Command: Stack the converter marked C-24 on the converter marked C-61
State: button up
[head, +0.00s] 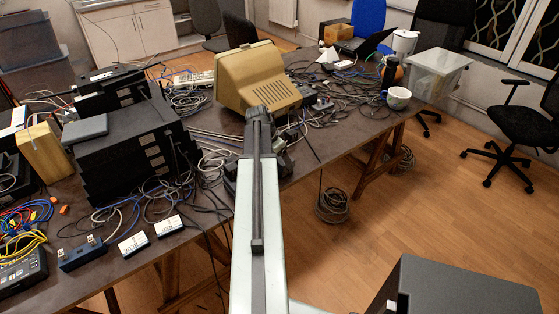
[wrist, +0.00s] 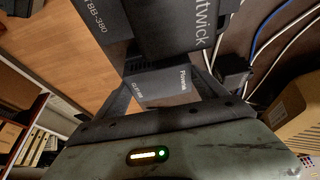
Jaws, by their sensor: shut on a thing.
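In the wrist view my gripper (wrist: 163,74) is shut on a small dark grey box (wrist: 160,90) with pale print. The print is too small to read surely, so I cannot tell whether it is a converter marked C-24. In the head view, two small white-fronted boxes, the left one (head: 133,244) and the right one (head: 168,226), sit side by side near the table's front edge. Their marks are too small to read; nothing lies on either. My arm hides most of the gripper in the head view.
Larger dark devices (wrist: 172,25) lie just beyond the held box. On the table (head: 205,238), a dark stack (head: 130,150), a beige monitor (head: 258,78) and loose cables crowd the space. A small blue device (head: 82,254) sits left of the two white-fronted boxes.

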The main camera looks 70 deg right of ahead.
jog(key=shift+w+r, duration=0.15)
jog(key=shift+f, duration=0.2)
jog(key=o, duration=1.6)
jog(key=shift+r, duration=0.1)
jog(key=shift+a+r+p, duration=0.15)
jog(key=shift+r+p, duration=0.3)
jog(key=shift+r, duration=0.05)
jog(key=p+v, duration=1)
jog(key=v, duration=0.1)
jog(key=shift+r, duration=0.1)
